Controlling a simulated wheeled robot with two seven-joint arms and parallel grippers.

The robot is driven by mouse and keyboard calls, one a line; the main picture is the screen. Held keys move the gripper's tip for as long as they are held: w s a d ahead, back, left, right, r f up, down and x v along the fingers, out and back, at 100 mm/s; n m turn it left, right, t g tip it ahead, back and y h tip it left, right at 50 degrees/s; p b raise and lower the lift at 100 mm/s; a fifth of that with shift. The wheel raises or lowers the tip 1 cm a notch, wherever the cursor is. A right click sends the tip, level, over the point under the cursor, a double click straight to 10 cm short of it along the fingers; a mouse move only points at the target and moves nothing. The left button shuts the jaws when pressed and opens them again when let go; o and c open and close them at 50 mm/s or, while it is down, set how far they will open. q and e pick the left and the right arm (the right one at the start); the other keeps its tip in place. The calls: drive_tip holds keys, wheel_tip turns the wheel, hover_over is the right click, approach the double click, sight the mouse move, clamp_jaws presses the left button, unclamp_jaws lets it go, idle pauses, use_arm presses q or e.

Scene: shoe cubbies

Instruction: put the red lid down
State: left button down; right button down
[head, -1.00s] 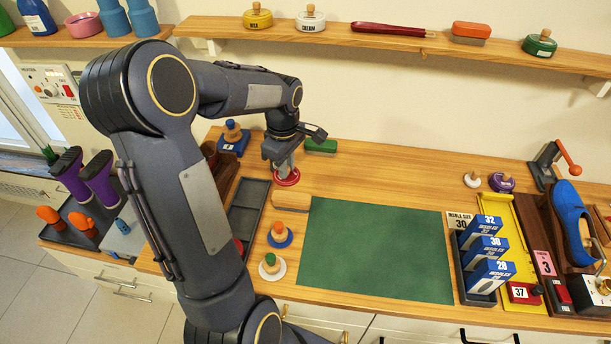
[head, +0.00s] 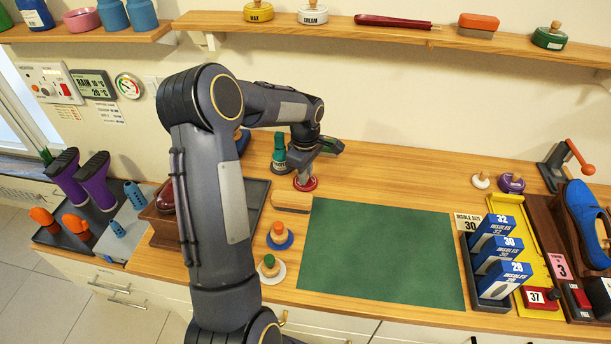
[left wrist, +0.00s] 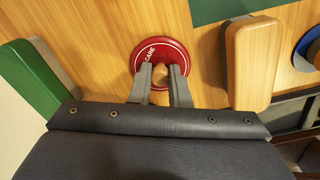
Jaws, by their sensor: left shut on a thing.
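The red lid (head: 311,184) is a round disc with a wooden knob and white lettering; it also shows in the left wrist view (left wrist: 149,52). My left gripper (head: 303,177) points down at it and is shut on the knob, with one finger on each side in the left wrist view (left wrist: 160,78). The lid is low over the wooden counter, just behind the wooden block and the mat's back left corner. I cannot tell whether it touches the counter. My right gripper is not in view.
The wooden block (head: 291,202) and green mat (head: 385,250) are in front of the lid. A green block (left wrist: 30,85) lies nearby. Knobbed discs (head: 279,240) stand front left. The counter right of the lid is clear.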

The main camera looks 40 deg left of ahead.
use_arm(q)
drive_tip(key=shift+f, duration=0.15)
drive_tip(key=c, duration=1.4)
unclamp_jaws()
drive_tip(key=shift+o, duration=0.2)
wheel_tip(320, 180, up, 12)
drive_tip(key=r, duration=0.1)
drive_tip(key=s+d+r+m+t+h, duration=0.1)
drive_tip(key=s+d+r+m+t, duration=0.3)
drive_tip(key=s+d+m, duration=0.55)
drive_tip(key=s+d+f+m+t+h, duration=0.1)
drive_tip(key=s+d+f+m, duration=0.3)
drive_tip(key=s+d+m, duration=0.4)
drive_tip(key=s+d+h, duration=0.1)
drive_tip(key=s+d, duration=0.1)
drive_tip(key=s, duration=0.5)
drive_tip(key=shift+s+d+h, duration=0.15)
drive_tip(key=shift+d+h, duration=0.1)
drive_tip(key=shift+h, duration=0.15)
